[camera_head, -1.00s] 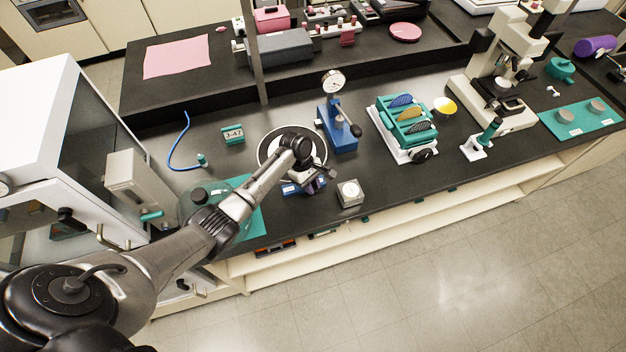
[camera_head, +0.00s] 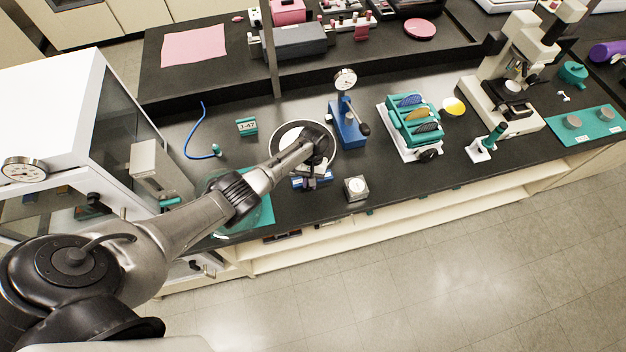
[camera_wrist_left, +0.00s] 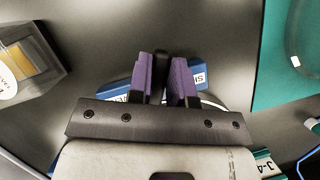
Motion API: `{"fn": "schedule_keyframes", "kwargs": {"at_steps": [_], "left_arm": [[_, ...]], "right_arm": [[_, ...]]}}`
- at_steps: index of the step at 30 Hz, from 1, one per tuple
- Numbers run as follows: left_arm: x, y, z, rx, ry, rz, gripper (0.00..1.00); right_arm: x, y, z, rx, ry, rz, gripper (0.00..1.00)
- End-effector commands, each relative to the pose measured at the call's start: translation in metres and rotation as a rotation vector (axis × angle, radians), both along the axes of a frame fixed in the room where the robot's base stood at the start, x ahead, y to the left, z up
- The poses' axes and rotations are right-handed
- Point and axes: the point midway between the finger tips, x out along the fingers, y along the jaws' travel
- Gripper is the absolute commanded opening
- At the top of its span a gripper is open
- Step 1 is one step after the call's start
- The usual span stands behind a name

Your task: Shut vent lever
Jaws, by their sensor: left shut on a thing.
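The vent lever (camera_wrist_left: 158,64) is a dark upright piece between the purple finger pads of my left gripper (camera_wrist_left: 166,80) in the left wrist view. My left gripper is shut on it. The lever stands over a blue base with white labels (camera_wrist_left: 213,74); one label begins with "S", and the rest is hidden behind the fingers. In the head view my left gripper (camera_head: 314,178) is over this blue base (camera_head: 322,183), in front of the round plate (camera_head: 333,152). My wrist hides most of the lever there. My right gripper is not in view.
A small square box (camera_head: 356,188) stands just right of my gripper. A blue gauge stand (camera_head: 347,125) is behind it. A teal mat (camera_head: 262,213) with a clear dome lies left, under my forearm. The bench's front edge is close.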

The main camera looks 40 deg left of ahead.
Motion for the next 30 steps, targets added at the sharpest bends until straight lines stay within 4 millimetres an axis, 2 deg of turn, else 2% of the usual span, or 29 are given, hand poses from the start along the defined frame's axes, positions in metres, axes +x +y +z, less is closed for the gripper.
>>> {"fn": "schedule_keyframes", "kwargs": {"at_steps": [12,30], "left_arm": [[-0.0036,0.0070,0.0010,0.000,0.001,-0.224,0.00],[-0.0040,0.0091,0.0005,0.000,-0.001,-0.279,0.00]], "right_arm": [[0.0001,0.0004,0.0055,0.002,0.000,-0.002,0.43],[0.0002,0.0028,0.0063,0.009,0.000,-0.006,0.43]]}}
